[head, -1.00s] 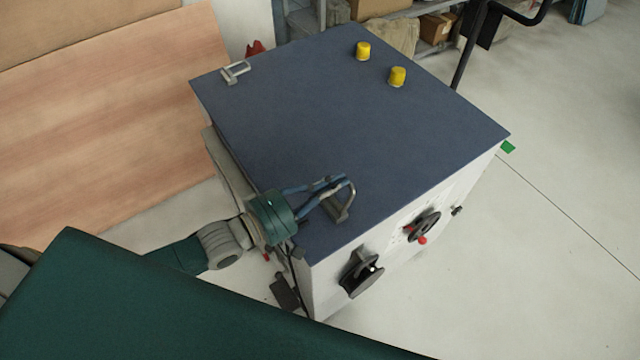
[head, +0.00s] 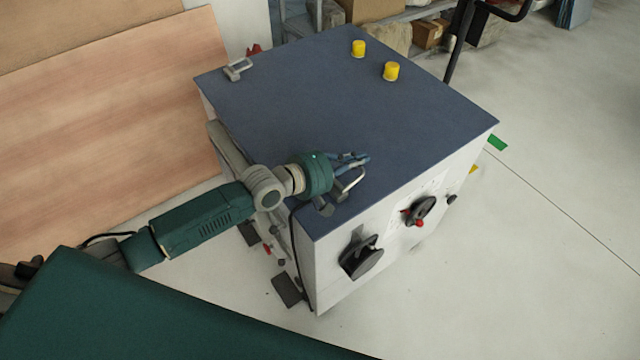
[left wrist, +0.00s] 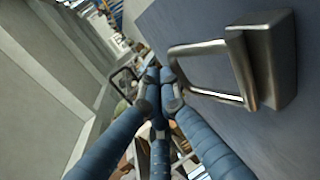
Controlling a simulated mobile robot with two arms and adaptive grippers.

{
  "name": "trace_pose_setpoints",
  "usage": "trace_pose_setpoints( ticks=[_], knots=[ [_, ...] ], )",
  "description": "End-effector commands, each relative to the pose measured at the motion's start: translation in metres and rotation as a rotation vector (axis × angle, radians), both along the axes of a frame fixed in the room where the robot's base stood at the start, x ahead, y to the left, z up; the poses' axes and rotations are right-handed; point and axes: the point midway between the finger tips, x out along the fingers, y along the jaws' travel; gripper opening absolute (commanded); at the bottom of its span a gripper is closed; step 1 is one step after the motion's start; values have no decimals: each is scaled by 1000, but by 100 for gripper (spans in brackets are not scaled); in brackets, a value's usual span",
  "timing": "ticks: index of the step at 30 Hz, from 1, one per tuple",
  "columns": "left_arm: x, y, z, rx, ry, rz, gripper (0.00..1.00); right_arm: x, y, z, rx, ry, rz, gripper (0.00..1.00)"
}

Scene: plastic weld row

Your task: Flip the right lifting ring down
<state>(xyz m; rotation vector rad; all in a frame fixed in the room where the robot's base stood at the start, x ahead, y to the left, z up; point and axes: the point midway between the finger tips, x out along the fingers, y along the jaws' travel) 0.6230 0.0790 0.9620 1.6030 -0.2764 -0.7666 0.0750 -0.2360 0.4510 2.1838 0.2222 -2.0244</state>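The box (head: 340,110) has a dark blue top with a metal lifting ring (head: 350,184) near its front corner. Its bracket is partly hidden by my left gripper, and its loop stands up at a slant. In the left wrist view the ring (left wrist: 240,68) is large at the right, its loop pointing left toward my fingers. My left gripper (head: 357,159) is just above the top, at the far side of the loop. Its blue fingers (left wrist: 163,82) meet at the tips with nothing between them. I cannot tell whether they touch the loop. My right gripper is out of view.
A second lifting ring (head: 238,69) sits at the top's far left corner. Two yellow caps (head: 391,71) stand near the back edge. A black switch handle (head: 361,257) and a knob with red (head: 420,210) stick out from the front. Open floor lies to the right.

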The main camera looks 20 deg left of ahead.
Motion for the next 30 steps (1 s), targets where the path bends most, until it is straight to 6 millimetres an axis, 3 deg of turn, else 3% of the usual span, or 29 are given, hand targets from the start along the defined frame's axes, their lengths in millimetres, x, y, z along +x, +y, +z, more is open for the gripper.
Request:
trace_pose_setpoints(
  ticks=[12, 30],
  knots=[
    [12, -5, -16, -3, -2, 0, 0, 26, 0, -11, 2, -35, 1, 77],
    [13, -6, -18, -2, -3, 1, 0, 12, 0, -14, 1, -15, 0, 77]
  ],
)
